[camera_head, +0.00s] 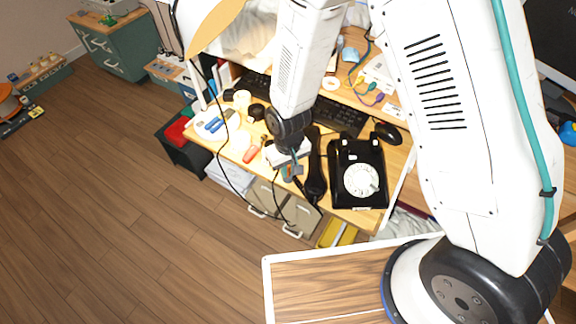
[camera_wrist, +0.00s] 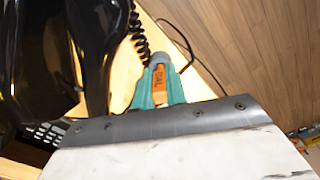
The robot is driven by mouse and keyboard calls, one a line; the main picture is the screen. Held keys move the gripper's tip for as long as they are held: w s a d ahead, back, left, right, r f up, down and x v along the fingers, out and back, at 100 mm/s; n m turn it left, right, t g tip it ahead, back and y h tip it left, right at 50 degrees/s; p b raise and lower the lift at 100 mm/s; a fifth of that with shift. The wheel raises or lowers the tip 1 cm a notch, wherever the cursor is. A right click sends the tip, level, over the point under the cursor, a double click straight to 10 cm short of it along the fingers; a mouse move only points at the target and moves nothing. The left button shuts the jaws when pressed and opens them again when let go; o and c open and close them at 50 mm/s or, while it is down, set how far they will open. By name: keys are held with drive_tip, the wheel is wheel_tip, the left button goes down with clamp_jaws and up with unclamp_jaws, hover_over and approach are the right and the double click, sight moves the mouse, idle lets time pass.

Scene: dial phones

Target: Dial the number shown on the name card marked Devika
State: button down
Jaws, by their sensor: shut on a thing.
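A black dial phone (camera_head: 345,150) with a white rotary dial (camera_head: 361,181) stands on the desk. Its black handset (camera_head: 315,175) lies off the phone, to its left. My gripper (camera_head: 292,171) is above the desk, left of the handset. In the wrist view, my gripper's teal fingers (camera_wrist: 160,88) are shut on an orange tool (camera_wrist: 158,85) with a grey rounded tip and lettering that seems to read DIAL. The handset (camera_wrist: 95,45) and its coiled cord also show there. I cannot make out a card marked Devika.
The desk (camera_head: 352,216) also holds a black keyboard (camera_head: 340,116), a black mouse (camera_head: 388,133), blue items (camera_head: 213,125) and a red item (camera_head: 251,153). A loose black cable hangs over the front edge. Wooden floor (camera_head: 130,190) lies open to the left.

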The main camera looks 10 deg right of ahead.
drive_tip(key=shift+f, duration=0.2)
drive_tip(key=c, duration=1.3)
unclamp_jaws()
drive_tip(key=shift+c, duration=0.2)
wheel_tip(320, 180, up, 8)
drive_tip(key=shift+f, duration=0.1)
drive_tip(key=shift+s, duration=0.1)
